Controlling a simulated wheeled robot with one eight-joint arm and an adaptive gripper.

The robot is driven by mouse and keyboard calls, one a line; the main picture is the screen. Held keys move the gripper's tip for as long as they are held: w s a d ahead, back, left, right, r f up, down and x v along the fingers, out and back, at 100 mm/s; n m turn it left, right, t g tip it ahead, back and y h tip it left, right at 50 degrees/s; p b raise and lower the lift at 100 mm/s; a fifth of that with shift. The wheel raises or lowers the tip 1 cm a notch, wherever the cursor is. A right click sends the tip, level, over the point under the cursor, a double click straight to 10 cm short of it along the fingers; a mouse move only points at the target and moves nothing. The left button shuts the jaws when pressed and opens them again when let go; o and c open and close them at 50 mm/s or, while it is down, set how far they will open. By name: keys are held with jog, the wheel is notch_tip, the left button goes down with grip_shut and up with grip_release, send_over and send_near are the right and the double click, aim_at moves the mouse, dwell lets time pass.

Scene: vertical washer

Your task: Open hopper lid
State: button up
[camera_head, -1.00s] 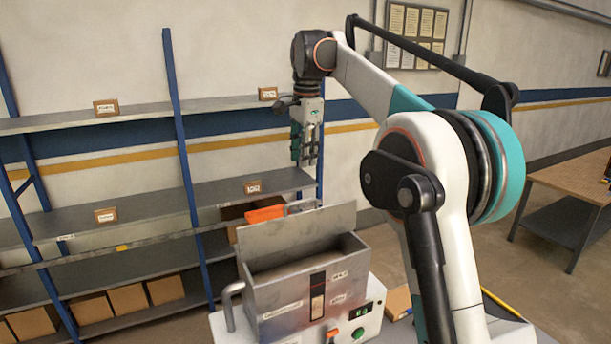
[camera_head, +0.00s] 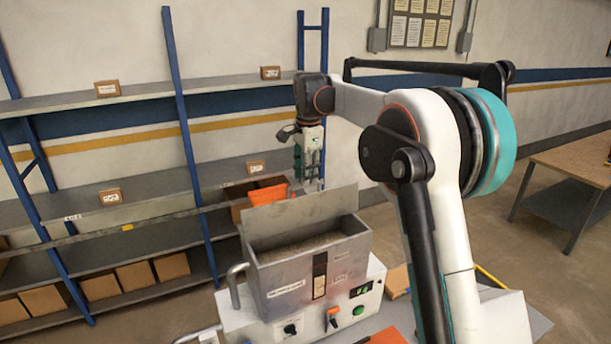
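The grey metal hopper (camera_head: 281,297) stands on a white machine with its top uncovered, and grainy material shows inside. Its flat grey lid (camera_head: 300,212) stands raised and tilted up along the far side of the opening. My gripper (camera_head: 309,183) points down just behind the lid's upper edge. The lid may hide its fingertips, and I cannot tell whether they touch it. Nothing is clearly seen held, and the finger gap is too small to judge.
The machine's front panel (camera_head: 345,310) has a green button and an orange-handled switch. A curved metal handle (camera_head: 236,284) is at its left. Shelves with cardboard boxes (camera_head: 134,277) stand behind, and an orange bin (camera_head: 265,195) sits behind the lid. A wooden-topped table (camera_head: 578,161) is at right.

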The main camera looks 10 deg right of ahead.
jog(key=shift+f, duration=0.85)
jog(key=shift+c, duration=0.4)
grip_shut()
